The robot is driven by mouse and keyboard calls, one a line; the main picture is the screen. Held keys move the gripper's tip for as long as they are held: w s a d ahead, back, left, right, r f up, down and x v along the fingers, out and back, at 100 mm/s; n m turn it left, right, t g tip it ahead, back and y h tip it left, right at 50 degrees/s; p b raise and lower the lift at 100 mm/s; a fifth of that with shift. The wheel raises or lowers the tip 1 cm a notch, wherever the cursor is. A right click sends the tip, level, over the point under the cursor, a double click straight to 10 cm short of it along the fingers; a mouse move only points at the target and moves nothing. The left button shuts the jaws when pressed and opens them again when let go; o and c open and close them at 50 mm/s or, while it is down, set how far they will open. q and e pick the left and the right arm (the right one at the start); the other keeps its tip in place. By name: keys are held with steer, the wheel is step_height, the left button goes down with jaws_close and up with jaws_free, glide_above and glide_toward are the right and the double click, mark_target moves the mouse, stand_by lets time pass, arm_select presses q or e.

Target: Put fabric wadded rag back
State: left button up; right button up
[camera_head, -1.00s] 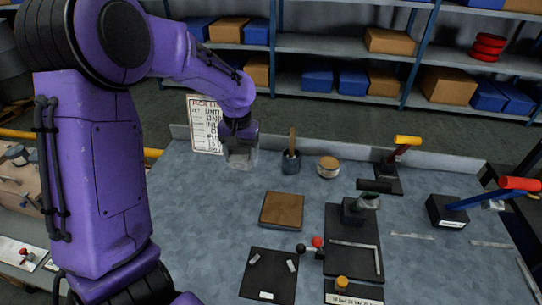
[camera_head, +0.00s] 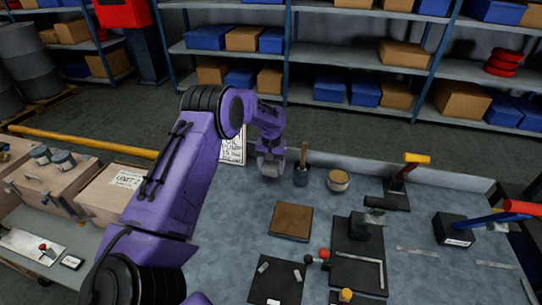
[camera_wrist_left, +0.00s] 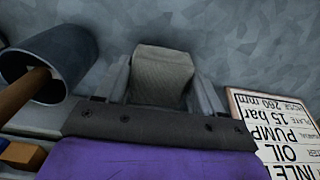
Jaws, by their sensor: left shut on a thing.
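The fabric wadded rag (camera_wrist_left: 162,76) is a grey-beige woven lump between the two fingers in the left wrist view. My left gripper (camera_head: 270,168) is shut on it, near the back edge of the bench (camera_head: 225,215). The gripper is just left of the dark cup (camera_head: 301,178) and in front of the white lettered sign (camera_head: 233,150), which my arm partly hides. I cannot tell whether the rag touches the bench top. My right gripper is not in view.
The cup holds a wooden-handled tool (camera_wrist_left: 22,93). A round tin (camera_head: 338,181) stands right of it. A brown square pad (camera_head: 291,221) and dark mats with tools lie nearer. The bench left of the pad is clear. Shelves with boxes stand behind.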

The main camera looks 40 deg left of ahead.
mark_target(271, 165)
arm_select(q)
steer(key=shift+f, duration=0.8)
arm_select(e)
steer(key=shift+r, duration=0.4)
arm_select(q)
steer(key=shift+f, duration=0.15)
steer(key=o, duration=0.9)
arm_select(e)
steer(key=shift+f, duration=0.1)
arm_select(q)
steer(key=shift+o, duration=0.2)
steer(key=shift+r, duration=0.25)
step_height(271, 165, up, 12)
steer(key=b, duration=0.2)
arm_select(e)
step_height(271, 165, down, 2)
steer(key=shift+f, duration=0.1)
